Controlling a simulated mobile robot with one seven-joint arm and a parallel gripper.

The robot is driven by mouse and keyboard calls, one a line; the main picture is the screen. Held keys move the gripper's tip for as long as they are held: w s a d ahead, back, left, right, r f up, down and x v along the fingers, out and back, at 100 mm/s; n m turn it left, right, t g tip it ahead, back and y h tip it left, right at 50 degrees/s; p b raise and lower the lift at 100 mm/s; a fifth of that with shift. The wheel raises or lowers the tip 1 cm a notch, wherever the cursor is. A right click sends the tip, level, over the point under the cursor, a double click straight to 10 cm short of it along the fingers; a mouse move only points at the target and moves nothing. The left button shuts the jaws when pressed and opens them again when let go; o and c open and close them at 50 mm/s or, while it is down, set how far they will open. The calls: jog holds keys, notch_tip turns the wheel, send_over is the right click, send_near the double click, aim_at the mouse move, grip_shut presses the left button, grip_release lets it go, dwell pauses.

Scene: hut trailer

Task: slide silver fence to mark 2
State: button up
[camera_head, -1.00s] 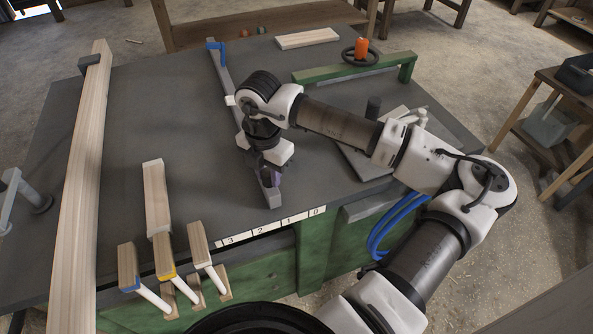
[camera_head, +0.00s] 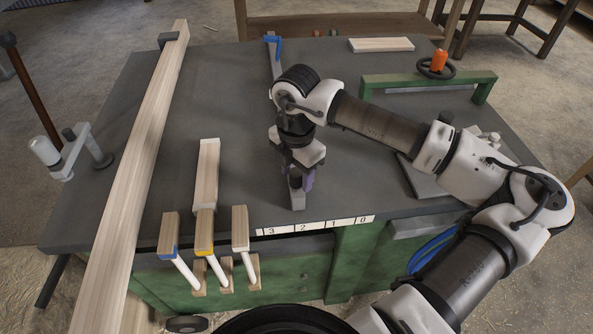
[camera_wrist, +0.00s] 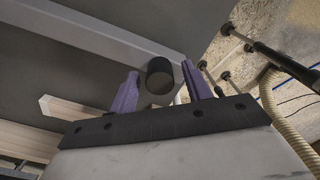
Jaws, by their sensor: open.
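The silver fence (camera_head: 297,199) is a long grey bar across the dark table top, with a blue part (camera_head: 273,47) at its far end. Its near end lines up about with the 2 on the white scale (camera_head: 315,225), which reads 3, 2, 1, 0 from left to right. My gripper (camera_head: 297,177) is low over the near end and hides part of the fence. In the wrist view, the purple fingers of my gripper (camera_wrist: 162,87) are open, one on each side of a black round knob (camera_wrist: 160,76) by the grey bar (camera_wrist: 105,38). Contact is unclear.
A long wooden beam (camera_head: 140,160) lies along the left side. Several wooden pieces with white rods (camera_head: 205,215) stand at the front left. A green frame (camera_head: 430,84) with an orange-topped wheel (camera_head: 439,62) is at the back right.

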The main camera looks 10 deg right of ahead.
notch_tip(320, 180, up, 14)
jog(key=b, duration=0.2)
dwell(0.4)
jog(key=shift+f, duration=0.1)
